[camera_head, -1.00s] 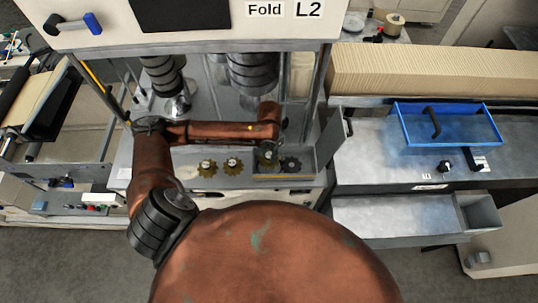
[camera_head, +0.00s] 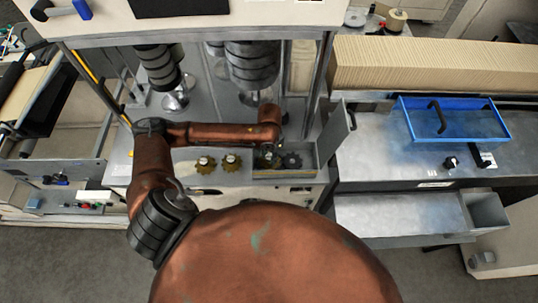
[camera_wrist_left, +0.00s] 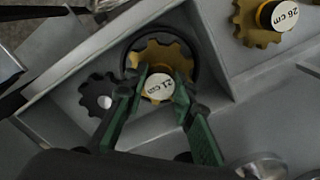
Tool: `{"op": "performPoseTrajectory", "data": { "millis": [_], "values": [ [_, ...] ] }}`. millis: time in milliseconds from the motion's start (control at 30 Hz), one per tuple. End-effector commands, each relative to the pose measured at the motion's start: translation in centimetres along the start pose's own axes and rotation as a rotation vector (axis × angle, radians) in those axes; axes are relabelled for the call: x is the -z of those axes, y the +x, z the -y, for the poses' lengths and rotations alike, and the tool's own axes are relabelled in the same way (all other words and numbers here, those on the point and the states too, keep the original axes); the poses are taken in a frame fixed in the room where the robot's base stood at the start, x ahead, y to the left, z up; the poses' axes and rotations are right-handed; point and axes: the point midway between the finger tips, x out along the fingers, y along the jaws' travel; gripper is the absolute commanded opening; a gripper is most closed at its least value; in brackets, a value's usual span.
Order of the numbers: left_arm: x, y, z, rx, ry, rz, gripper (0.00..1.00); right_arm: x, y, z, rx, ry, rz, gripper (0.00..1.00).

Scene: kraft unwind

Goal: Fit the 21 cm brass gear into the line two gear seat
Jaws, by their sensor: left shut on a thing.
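The 21 cm brass gear (camera_wrist_left: 158,55) is in the left wrist view, its white label reading 21 cm. My left gripper (camera_wrist_left: 161,86) is shut on its hub with green fingertips on both sides. The gear lies within or just over a dark round ring (camera_wrist_left: 193,58) inside a grey open-topped box; I cannot tell whether it rests on the bottom. A black gear (camera_wrist_left: 98,94) lies beside it in the box, also showing in the head view (camera_head: 291,160). In the head view my left gripper (camera_head: 269,150) reaches down over the box (camera_head: 285,174). My right gripper is not in view.
Two other brass gears (camera_head: 205,164) (camera_head: 231,162) sit on the ledge left of the box; one reads 26 cm (camera_wrist_left: 264,20). A raised grey flap (camera_head: 337,135) stands at the box's right. A blue tray (camera_head: 455,125) lies on the right counter. Rollers (camera_head: 250,65) hang behind.

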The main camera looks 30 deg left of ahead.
Motion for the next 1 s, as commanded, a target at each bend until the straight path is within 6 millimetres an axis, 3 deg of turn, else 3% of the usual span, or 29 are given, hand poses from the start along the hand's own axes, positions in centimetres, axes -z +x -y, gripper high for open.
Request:
{"op": "performPoseTrajectory", "data": {
  "millis": [467,500,767,1000],
  "values": [
    [0.08,0.7,0.0,0.0,0.0,-0.003,0.0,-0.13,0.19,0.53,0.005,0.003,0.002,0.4],
    [0.08,0.7,0.0,0.0,0.0,-0.002,0.25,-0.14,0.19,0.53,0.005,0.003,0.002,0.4],
    [0.05,0.73,0.01,0.001,0.0,-0.002,0.43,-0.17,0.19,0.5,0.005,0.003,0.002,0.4],
    [-0.04,0.82,0.01,0.0,0.0,0.001,0.44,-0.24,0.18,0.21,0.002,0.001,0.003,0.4]
  ]
}}
